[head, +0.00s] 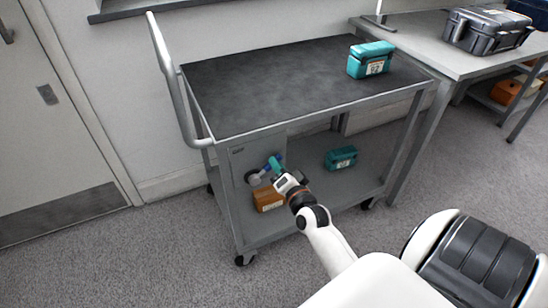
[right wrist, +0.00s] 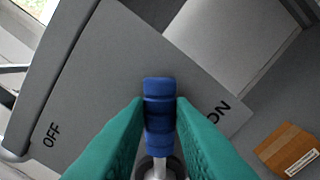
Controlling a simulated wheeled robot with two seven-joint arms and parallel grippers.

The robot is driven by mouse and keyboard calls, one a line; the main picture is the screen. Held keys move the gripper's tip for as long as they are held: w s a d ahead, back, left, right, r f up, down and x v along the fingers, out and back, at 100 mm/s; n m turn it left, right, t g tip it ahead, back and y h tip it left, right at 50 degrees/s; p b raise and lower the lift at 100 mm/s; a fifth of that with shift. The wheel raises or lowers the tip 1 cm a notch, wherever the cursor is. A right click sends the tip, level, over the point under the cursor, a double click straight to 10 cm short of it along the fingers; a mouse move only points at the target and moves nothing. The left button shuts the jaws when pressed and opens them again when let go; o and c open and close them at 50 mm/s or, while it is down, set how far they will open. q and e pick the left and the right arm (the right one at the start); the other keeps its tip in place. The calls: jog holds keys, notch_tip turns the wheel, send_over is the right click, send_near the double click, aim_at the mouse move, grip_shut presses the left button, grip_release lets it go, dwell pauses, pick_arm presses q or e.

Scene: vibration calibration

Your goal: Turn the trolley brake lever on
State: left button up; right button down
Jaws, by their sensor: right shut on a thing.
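The trolley (head: 238,205) stands against the wall, with a grey panel on its left end. The brake lever sits on that panel; its round hub (head: 252,178) shows in the head view. In the right wrist view its blue handle (right wrist: 159,90) lies between the teal fingers of my right gripper (right wrist: 160,112), which is shut on it. The panel carries an OFF label (right wrist: 52,135) at left and an ON label (right wrist: 218,112) at right, close beside the right finger. The handle points up between them. In the head view my right gripper (head: 276,164) reaches in at the panel. My left gripper is not in view.
A teal case (head: 371,59) stands on the trolley's dark top (head: 270,85). Another teal case (head: 341,158) and an orange box (head: 267,199) are on the lower shelf, the box just below my gripper. A workbench (head: 430,45) with a grey case (head: 487,31) stands at right. Floor at left is clear.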

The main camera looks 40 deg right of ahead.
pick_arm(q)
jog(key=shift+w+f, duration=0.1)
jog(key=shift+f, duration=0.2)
pick_arm(e)
jog(key=shift+s+d+f+m, duration=0.1)
jog(key=shift+d+f+m, duration=0.3)
jog(key=shift+m, duration=0.4)
jog(key=c, duration=1.2)
grip_release()
jog(key=shift+f, duration=0.1)
jog(key=shift+c, duration=0.2)
jog(key=shift+a, duration=0.1)
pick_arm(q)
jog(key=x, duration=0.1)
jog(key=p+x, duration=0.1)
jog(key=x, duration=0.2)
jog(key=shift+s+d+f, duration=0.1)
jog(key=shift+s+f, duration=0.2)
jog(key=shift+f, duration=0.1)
pick_arm(e)
jog(key=v, duration=1.2)
